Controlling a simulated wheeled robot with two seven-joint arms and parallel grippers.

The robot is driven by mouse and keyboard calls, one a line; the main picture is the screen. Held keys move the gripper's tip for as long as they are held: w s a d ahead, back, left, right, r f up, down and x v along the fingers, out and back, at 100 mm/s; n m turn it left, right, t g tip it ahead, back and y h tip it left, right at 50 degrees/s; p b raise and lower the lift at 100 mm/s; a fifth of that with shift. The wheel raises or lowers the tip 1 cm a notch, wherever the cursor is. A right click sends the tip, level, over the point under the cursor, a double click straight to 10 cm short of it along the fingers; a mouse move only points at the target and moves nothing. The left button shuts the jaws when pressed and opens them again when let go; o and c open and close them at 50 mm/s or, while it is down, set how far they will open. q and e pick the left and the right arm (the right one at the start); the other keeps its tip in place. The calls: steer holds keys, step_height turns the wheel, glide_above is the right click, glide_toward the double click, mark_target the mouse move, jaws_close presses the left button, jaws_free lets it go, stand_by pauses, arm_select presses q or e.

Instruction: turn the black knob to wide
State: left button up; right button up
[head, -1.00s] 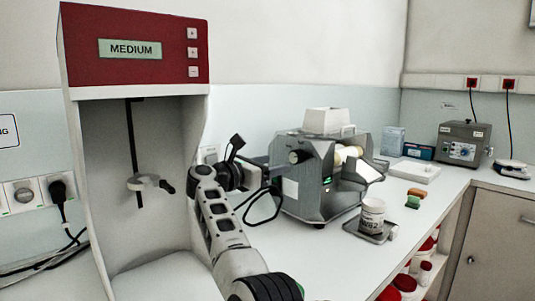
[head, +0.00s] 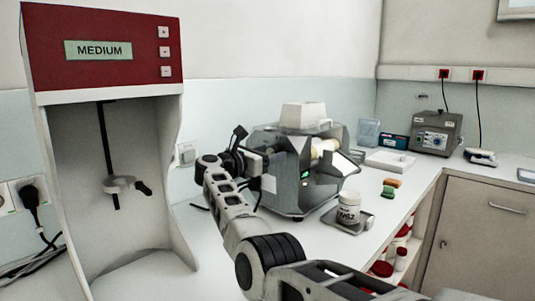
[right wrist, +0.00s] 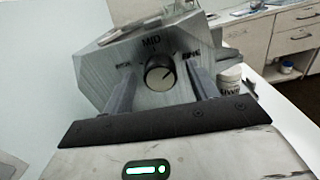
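The black knob (right wrist: 159,74) sits on the angled grey face of the mill (right wrist: 105,75) in the right wrist view. Its white pointer line points up and to the right. "MID" is printed above it; the labels to its left and right are blurred, the right one looking like "FINE". My right gripper (right wrist: 160,88) is open, its two fingers on either side of the knob; I cannot tell whether they touch it. In the head view my right gripper (head: 262,165) is at the left side of the mill (head: 290,190) and hides the knob. My left gripper is not in view.
A red-topped cabinet marked MEDIUM (head: 100,48) stands at the left. A grey box with dials (head: 436,134) stands at the back right.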

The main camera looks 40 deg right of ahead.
steer(key=c, duration=0.9)
steer(key=shift+o, duration=0.2)
